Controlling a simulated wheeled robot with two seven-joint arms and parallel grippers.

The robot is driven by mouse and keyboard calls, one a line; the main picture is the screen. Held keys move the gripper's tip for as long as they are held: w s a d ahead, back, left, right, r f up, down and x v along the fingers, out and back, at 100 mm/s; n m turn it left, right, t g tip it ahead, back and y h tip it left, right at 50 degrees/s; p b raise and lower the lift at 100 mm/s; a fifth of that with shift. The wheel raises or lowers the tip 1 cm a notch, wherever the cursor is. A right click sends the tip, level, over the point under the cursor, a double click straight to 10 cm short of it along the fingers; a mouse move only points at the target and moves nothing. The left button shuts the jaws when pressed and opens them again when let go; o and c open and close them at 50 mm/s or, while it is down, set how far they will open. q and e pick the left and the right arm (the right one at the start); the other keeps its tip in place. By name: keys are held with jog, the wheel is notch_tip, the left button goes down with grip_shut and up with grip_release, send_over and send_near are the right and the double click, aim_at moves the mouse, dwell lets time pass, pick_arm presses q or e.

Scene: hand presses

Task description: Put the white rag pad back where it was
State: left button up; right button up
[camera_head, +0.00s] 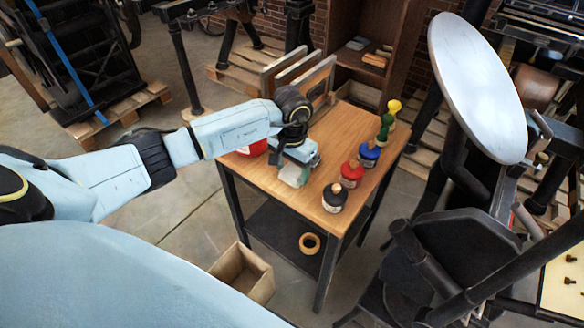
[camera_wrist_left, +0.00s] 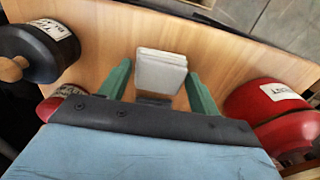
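The white rag pad (camera_wrist_left: 161,72) is a small, thick block between the green fingers of my left gripper (camera_wrist_left: 159,80) in the left wrist view. A thin strip of wood seems to show at its left side, and its right side looks close to the other finger. I cannot tell whether the fingers press on it. In the head view, the left gripper (camera_head: 297,168) points down over the wooden table top (camera_head: 312,208), with the pale pad (camera_head: 293,177) at its tips. Whether the pad touches the table is unclear. My right gripper is not in view.
A row of ink containers, black (camera_head: 334,198), red (camera_head: 351,174), blue (camera_head: 369,154) and green-yellow, lines the table's right side. A red can (camera_head: 253,147) stands left of the gripper. Upright wooden frames (camera_head: 300,75) are behind. A press with a round disc (camera_head: 478,88) stands right.

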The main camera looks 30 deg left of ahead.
aim_at(292, 172)
pick_arm(q)
jog(key=shift+o, duration=1.2)
jog(key=shift+r, duration=0.1)
notch_tip(292, 172, up, 12)
jog(key=shift+p, duration=0.3)
